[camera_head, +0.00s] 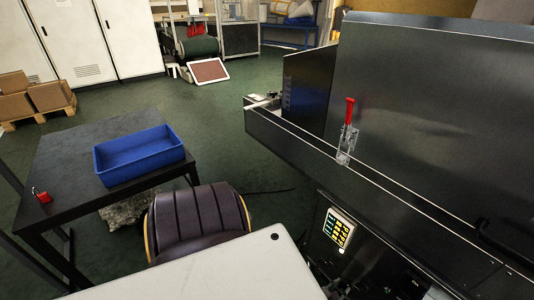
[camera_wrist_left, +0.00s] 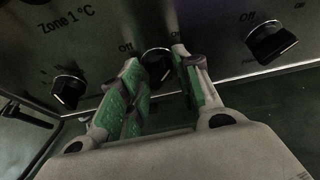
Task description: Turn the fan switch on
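In the left wrist view, three black rotary knobs sit on a dark panel. The middle knob (camera_wrist_left: 157,62) has "Off" lettering near it. The right knob (camera_wrist_left: 270,42) also has "Off" beside it, and the left knob (camera_wrist_left: 69,90) is below "Zone 1 °C". I cannot read which one is the fan switch. My left gripper (camera_wrist_left: 156,56) has green-padded fingers spread apart, with the middle knob showing between the tips. I cannot tell whether they touch it. My right gripper is out of view.
The dark dryer (camera_head: 420,110) fills the right, with a red-handled clamp (camera_head: 347,130) and a lit panel (camera_head: 339,230). A black table (camera_head: 75,150) at left holds a blue bin (camera_head: 139,158) and a red padlock (camera_head: 42,196).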

